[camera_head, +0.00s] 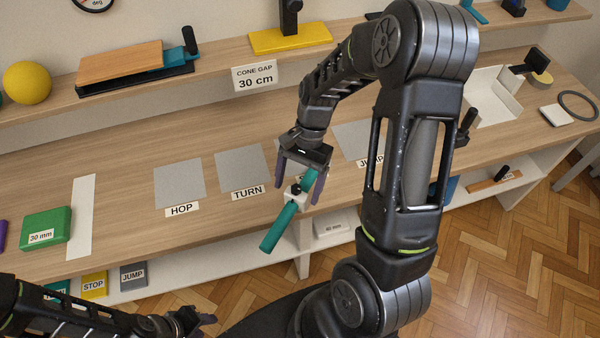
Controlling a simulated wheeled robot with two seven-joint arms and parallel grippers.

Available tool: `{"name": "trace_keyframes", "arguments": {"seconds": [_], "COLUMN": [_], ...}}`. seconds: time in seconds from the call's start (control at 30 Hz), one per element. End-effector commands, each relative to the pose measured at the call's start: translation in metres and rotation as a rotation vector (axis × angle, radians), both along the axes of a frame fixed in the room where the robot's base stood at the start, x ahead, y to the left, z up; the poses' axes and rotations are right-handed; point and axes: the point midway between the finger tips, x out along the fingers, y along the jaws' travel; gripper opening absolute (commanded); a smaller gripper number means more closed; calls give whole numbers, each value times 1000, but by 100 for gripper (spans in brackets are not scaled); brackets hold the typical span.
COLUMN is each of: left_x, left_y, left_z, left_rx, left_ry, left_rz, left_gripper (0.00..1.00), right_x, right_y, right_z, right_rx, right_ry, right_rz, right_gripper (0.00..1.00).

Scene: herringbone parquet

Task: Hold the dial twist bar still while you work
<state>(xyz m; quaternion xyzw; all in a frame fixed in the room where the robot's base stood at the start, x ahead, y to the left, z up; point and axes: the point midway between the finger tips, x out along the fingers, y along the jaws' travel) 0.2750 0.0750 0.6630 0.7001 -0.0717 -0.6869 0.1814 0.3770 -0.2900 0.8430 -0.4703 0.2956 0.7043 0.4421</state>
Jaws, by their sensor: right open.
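A teal bar, which looks like the dial twist bar (279,228), runs slantwise at the front edge of the bench. A small black hub sits at its middle, in front of a white block (291,200). My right gripper (300,182) is open above it, fingers apart, with the bar's upper end showing between them. I cannot tell whether a finger touches the bar. My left gripper (203,319) is low at the bottom left, away from the bar; its jaw opening is unclear.
Grey pads labelled HOP (180,181) and TURN (243,170) lie on the bench, with bare wood around them. A green 30 mm block (46,229) and white strip (81,215) are at left. My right arm hides part of the bench.

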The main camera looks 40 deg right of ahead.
Motion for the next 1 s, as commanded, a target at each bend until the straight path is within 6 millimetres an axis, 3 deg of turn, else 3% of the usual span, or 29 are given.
{"name": "trace_keyframes", "arguments": {"seconds": [0.23, 0.6, 1.0], "left_x": [0, -1, -1], "left_y": [0, 0, 0], "left_z": [3, 3, 3], "left_rx": [1, 1, 1], "left_ry": [1, 1, 1], "left_rz": [1, 1, 1], "left_gripper": [38, 38, 38], "right_x": [-6, -6, -6], "right_y": [11, 13, 13], "right_z": [-29, -34, -34], "right_rx": [1, 0, 0], "right_ry": [1, 0, 0], "right_rz": [-2, -1, -1], "right_gripper": [80, 80, 47]}}
